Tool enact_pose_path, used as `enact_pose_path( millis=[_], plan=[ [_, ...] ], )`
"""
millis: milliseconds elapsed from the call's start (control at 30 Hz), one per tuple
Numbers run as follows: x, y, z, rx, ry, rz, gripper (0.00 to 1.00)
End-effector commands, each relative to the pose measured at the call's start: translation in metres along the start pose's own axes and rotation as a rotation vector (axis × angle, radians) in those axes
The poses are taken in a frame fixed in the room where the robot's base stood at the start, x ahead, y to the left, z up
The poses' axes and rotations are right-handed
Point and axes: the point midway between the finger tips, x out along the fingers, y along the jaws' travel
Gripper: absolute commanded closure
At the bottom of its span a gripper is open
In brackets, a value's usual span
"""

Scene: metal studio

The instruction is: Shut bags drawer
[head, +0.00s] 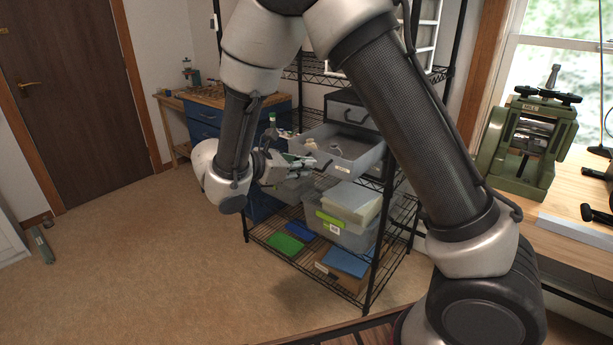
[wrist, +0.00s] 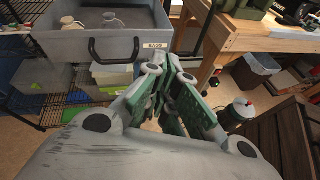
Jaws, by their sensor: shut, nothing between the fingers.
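The bags drawer (head: 345,150) is a grey open-topped drawer pulled out from a dark drawer unit on the wire shelf. In the wrist view the grey drawer (wrist: 60,47) shows its front face, a dark loop handle and a label that seems to read "BAGS". Small pale bags (wrist: 107,22) lie inside it. My gripper (head: 308,162) is shut and empty, at the drawer's front in the head view. In the wrist view my gripper (wrist: 165,85) points toward the drawer's front, near its right end and right of the handle. I cannot tell whether it touches.
A closed upper drawer (head: 349,113) sits above. The black wire rack (head: 368,300) holds a clear bin (head: 335,226) and coloured items below. A wooden bench (head: 565,205) with a green machine (head: 527,142) stands at right.

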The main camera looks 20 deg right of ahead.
Motion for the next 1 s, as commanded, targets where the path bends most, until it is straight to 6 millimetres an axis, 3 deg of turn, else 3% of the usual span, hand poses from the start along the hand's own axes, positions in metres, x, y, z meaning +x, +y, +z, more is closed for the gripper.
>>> enact_pose_path(
  millis=[33,133,233,367,1000],
  plan=[
    [-0.012,0.008,-0.023,-0.069,-0.037,0.06,1.0],
    [-0.031,0.021,-0.054,-0.161,-0.094,0.158,1.0],
    [-0.042,0.027,-0.072,-0.211,-0.126,0.212,1.0],
    [-0.039,0.031,-0.078,-0.23,-0.139,0.234,1.0],
    [0.075,0.059,-0.065,-0.227,-0.136,0.229,1.0]
  ],
)
